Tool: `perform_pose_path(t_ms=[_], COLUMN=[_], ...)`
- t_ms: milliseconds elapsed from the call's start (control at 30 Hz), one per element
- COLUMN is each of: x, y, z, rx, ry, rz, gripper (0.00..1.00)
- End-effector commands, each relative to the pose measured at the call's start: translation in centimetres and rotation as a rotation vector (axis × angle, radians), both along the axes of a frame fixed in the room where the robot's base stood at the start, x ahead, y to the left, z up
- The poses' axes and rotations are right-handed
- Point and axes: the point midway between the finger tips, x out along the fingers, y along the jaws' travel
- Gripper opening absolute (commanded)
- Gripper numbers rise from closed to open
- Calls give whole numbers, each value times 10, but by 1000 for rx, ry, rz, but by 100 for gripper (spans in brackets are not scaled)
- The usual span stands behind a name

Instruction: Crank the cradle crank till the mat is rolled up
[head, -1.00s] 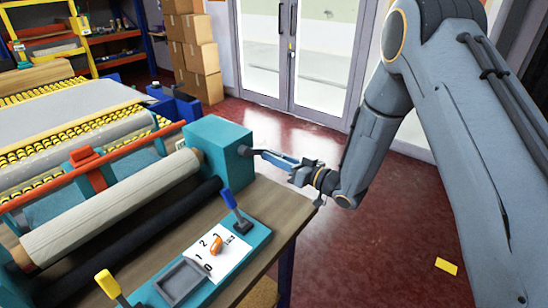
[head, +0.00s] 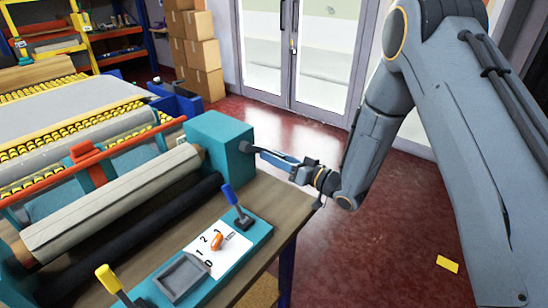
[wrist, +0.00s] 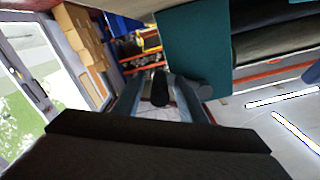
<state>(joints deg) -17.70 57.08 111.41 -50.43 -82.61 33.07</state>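The cradle crank (head: 250,150) sticks out from the right side of a teal box (head: 220,140) at the end of the roller cradle. My gripper (head: 285,161) is at the crank's outer end. In the wrist view the crank's black handle (wrist: 160,88) is between the two blue-grey fingers, and the fingers look shut on it. The handle's far end is hidden. The mat roll (head: 115,203) is a pale grey cylinder lying along the cradle, left of the teal box. A black roller (head: 140,235) lies in front of it.
A blue-handled lever (head: 236,207), a yellow-handled lever (head: 109,281), a numbered card with an orange pointer (head: 216,240) and a grey tray (head: 181,279) are at the bench's front. Boxes (head: 200,55) are stacked by glass doors.

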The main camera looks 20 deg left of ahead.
Motion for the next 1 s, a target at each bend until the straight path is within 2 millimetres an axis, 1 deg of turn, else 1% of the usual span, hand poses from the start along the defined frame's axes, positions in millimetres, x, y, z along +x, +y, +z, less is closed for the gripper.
perform_pose_path(t_ms=[167,300,433,600,833,867,933,1000], x=[-7,-16,-23,-28,-29,-29,-29,-29], y=[-22,-44,-60,-69,-70,-70,-70,-72], z=[-1,-1,-2,-1,0,0,2,10], rx=[0,0,-1,-1,0,0,-4,-23], ry=[1,1,1,0,0,0,-2,-18], rz=[-4,-3,-3,-2,-1,-1,0,2], gripper=[38,38,38,38,38,36,24,13])
